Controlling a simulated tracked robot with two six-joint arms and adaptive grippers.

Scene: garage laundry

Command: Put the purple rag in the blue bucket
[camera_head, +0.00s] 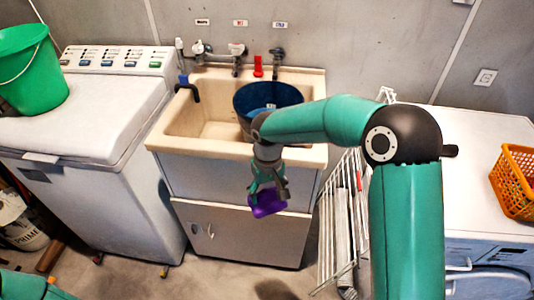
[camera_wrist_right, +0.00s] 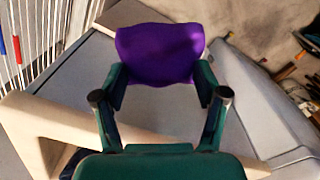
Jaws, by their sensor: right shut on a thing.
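The purple rag (camera_head: 267,204) hangs in my right gripper (camera_head: 266,188), in front of the sink cabinet in the head view. In the right wrist view the rag (camera_wrist_right: 160,52) sits between the two fingers of the right gripper (camera_wrist_right: 160,88), which is shut on it. The blue bucket (camera_head: 250,103) stands in the sink, above and behind the rag in the head view. My right forearm covers part of the bucket's lower right side. My left gripper is not in view.
The beige sink (camera_head: 180,130) has free room left of the bucket. A washer (camera_head: 75,125) with a green bucket (camera_head: 32,70) stands at left. A white rack (camera_head: 340,215) and a machine with an orange basket (camera_head: 515,182) stand at right.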

